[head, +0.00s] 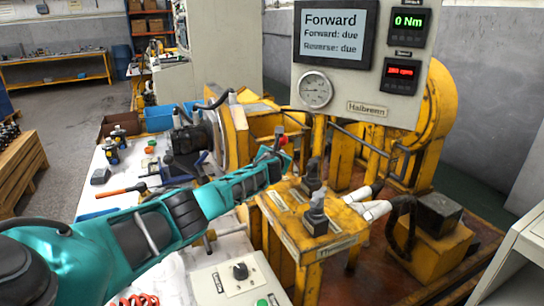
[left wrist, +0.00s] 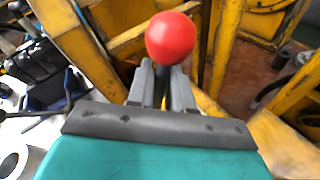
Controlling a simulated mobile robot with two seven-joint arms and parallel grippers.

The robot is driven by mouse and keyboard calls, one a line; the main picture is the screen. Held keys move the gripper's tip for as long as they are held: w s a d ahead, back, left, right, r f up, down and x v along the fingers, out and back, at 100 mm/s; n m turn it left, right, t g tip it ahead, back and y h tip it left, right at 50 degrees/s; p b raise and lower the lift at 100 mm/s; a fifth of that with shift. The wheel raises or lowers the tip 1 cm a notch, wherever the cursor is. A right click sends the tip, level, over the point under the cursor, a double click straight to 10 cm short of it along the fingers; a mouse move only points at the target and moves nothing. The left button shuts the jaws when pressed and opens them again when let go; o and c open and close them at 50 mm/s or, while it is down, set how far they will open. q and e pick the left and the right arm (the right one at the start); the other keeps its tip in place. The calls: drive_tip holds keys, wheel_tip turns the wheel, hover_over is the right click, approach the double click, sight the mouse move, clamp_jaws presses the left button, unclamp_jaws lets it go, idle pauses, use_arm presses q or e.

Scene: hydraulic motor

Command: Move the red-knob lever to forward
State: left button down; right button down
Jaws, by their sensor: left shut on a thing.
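The lever's red knob (head: 283,140) shows at the end of my left arm in the head view, beside the yellow machine frame. In the left wrist view the round red knob (left wrist: 172,38) stands just beyond my fingertips. My left gripper (left wrist: 162,82) is shut on the lever's dark shaft below the knob; the shaft is mostly hidden between the grey fingers. In the head view the left gripper (head: 272,155) is small and partly hidden. The display screen (head: 335,33) reads "Forward", with "Forward: due" and "Reverse: due" below. My right gripper is out of view.
Two black-handled levers (head: 316,212) stand on the yellow console (head: 290,212) right of my left arm. A pressure gauge (head: 315,90) and a green "0 Nm" readout (head: 408,22) are on the panel. A white table (head: 92,200) with tools lies to the left.

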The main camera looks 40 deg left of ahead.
use_arm(q)
drive_tip(key=shift+f, duration=0.1)
drive_tip(key=c, duration=1.2)
unclamp_jaws()
drive_tip(key=shift+w, duration=0.1)
drive_tip(key=shift+d, duration=0.1)
drive_tip(key=shift+p+v, duration=1.6)
drive_tip(key=shift+v, duration=4.9)
drive_tip(key=shift+f, duration=0.1)
